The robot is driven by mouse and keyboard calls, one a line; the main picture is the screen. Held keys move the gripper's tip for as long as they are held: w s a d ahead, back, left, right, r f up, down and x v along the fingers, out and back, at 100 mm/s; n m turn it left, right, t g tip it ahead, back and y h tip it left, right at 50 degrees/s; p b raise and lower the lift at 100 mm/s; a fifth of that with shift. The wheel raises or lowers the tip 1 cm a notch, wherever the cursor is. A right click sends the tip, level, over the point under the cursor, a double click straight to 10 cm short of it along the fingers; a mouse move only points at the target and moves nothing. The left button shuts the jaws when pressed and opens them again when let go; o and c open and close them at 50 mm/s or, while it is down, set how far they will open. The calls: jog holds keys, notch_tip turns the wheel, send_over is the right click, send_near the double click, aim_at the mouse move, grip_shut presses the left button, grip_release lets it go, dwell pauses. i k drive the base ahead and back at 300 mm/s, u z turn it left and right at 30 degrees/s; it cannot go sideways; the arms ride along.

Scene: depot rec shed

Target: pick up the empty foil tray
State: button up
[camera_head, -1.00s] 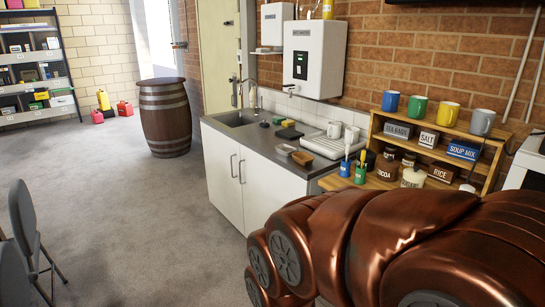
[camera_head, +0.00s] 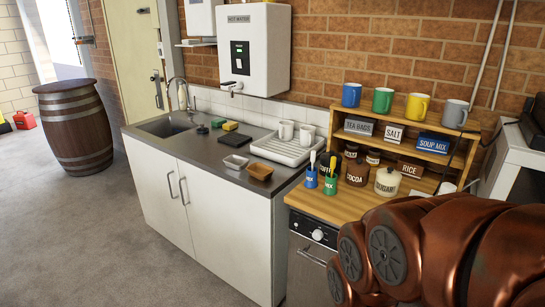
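A small silver tray (camera_head: 235,163), which looks like the foil tray, sits on the grey counter (camera_head: 205,155) near its front edge. It looks empty, though it is small in view. A similar brown tray (camera_head: 259,172) sits just to its right, close beside it. My copper-coloured arm fills the lower right of the view. My gripper does not show, so its state is hidden.
Sponges and the sink (camera_head: 167,126) are to the left. A wooden shelf (camera_head: 395,142) with mugs and jars stands right.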

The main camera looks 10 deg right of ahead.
aim_at(234, 161)
jog(key=z, duration=0.15)
jog(key=i, duration=0.75)
jog(key=u, duration=0.6)
jog(key=i, duration=0.55)
jog(key=u, duration=0.5)
